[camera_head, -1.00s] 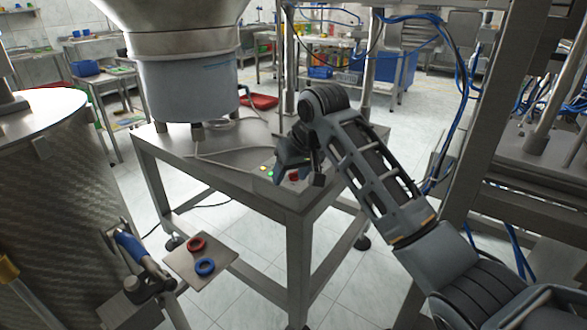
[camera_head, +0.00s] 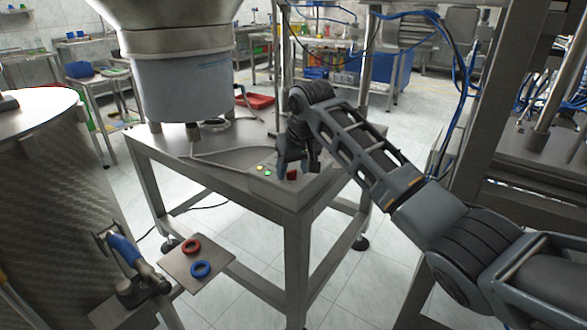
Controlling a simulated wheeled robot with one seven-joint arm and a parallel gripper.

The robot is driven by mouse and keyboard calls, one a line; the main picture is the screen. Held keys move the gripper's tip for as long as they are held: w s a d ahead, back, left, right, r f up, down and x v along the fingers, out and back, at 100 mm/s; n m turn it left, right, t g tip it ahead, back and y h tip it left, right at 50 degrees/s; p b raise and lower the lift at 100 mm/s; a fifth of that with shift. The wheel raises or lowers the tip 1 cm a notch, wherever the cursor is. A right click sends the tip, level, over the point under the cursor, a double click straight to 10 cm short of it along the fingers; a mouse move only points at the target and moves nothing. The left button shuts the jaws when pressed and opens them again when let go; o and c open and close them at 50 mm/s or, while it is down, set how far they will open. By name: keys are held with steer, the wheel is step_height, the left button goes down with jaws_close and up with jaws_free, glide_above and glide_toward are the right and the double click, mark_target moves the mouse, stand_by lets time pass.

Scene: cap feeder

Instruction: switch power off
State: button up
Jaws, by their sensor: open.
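A small control box (camera_head: 262,181) sits on the front corner of the steel feeder table. It carries a yellow light (camera_head: 260,167), a green light (camera_head: 268,172) and a red switch or knob (camera_head: 292,174) at its right end. My gripper (camera_head: 293,174) points down at the box, with its jaws open around or just beside the red switch. The dark fingers hide part of the switch and the box top. I cannot tell whether the fingers touch it.
The steel table (camera_head: 200,158) bears the big feeder bowl (camera_head: 185,80). A small plate (camera_head: 215,250) with a red ring (camera_head: 191,246) and a blue ring (camera_head: 201,268) stands at front left. A metal drum (camera_head: 50,190) is at left. Frame posts stand at right.

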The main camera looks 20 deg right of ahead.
steer(key=c, duration=1.1)
steer(key=shift+o, duration=0.2)
